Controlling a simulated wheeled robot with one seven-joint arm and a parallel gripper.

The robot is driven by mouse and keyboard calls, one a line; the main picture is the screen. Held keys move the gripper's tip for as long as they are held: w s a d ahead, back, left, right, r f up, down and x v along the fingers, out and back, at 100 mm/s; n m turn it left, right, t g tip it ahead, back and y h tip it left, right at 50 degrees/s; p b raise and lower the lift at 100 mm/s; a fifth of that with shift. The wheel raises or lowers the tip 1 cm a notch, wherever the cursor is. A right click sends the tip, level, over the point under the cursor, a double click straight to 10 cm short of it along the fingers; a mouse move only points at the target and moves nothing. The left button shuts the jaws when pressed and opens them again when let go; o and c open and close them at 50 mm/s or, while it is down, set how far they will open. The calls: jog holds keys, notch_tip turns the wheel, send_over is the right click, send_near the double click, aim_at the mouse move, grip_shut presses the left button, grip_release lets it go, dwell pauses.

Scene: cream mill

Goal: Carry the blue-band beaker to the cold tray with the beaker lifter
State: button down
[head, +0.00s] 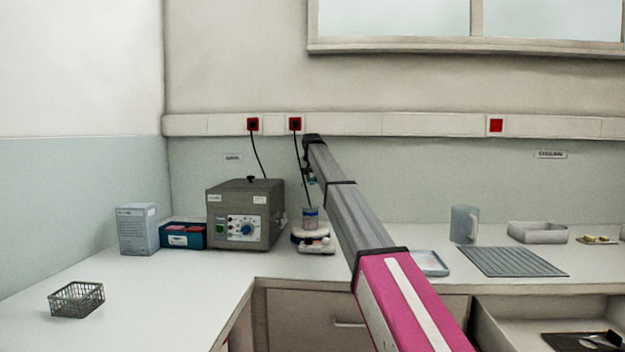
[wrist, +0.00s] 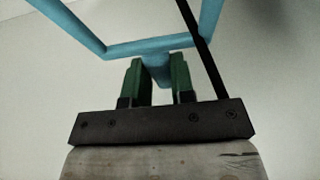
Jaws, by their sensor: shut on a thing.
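A beaker with a blue band (head: 310,217) stands upright on a small white stirrer plate (head: 313,243) beside the grey box. My gripper (wrist: 155,78) is shut on the teal beaker lifter (wrist: 150,47), whose handle sits between the green fingers and whose frame spreads out ahead. In the head view my gripper end is small and partly hidden by my arm, above the beaker; a bit of teal (head: 309,182) shows there. Whether the lifter touches the beaker cannot be told. A grey metal tray (head: 537,233) stands under the cooling label; a shallow pale blue tray (head: 430,264) lies right of my arm.
A grey control box (head: 245,213), a dark blue box (head: 183,235) and a carton (head: 138,230) stand at left. A wire basket (head: 76,299) is at front left. Black cords hang behind the stirrer.

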jog(key=shift+s+f, duration=0.85)
jog(key=shift+f, duration=3.6)
jog(key=s, duration=0.9)
jog(key=shift+s+d, duration=0.15)
jog(key=shift+s, duration=0.25)
jog(key=shift+r, duration=1.1)
